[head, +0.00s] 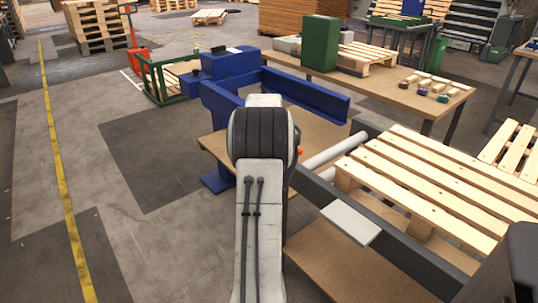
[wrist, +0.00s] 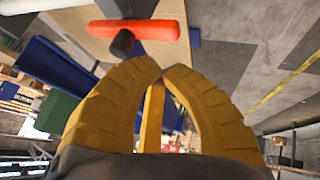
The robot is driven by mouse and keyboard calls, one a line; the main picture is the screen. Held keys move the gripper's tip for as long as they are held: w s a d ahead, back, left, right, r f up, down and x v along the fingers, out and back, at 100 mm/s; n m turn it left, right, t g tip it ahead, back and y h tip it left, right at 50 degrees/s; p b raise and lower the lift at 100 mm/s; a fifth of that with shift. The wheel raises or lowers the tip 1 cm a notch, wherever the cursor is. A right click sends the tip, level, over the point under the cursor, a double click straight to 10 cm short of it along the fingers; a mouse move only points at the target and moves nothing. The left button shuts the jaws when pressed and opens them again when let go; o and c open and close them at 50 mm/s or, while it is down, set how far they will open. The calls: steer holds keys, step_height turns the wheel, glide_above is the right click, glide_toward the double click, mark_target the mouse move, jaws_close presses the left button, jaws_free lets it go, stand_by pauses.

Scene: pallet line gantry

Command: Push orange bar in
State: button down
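The orange bar (wrist: 138,29) shows near the top of the wrist view, lying across the picture over a light wooden surface. A dark grey cylinder (wrist: 122,43) sits close against its lower side. My gripper (wrist: 162,71) has yellow fingers whose tips come together with nothing seen held between them. In the wrist view the tips lie below the bar in the picture, with a visible gap. In the head view only a small orange end (head: 299,151) shows at the right of my arm. My arm hides the rest of the bar and my gripper there.
A blue frame (head: 305,93) stands behind my arm. A slatted pallet (head: 440,180) lies on the dark-railed conveyor at right. A wooden table (head: 390,92) carries a green box (head: 320,43). Open floor (head: 75,130) lies at left.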

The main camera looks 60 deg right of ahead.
steer(key=shift+v, duration=1.25)
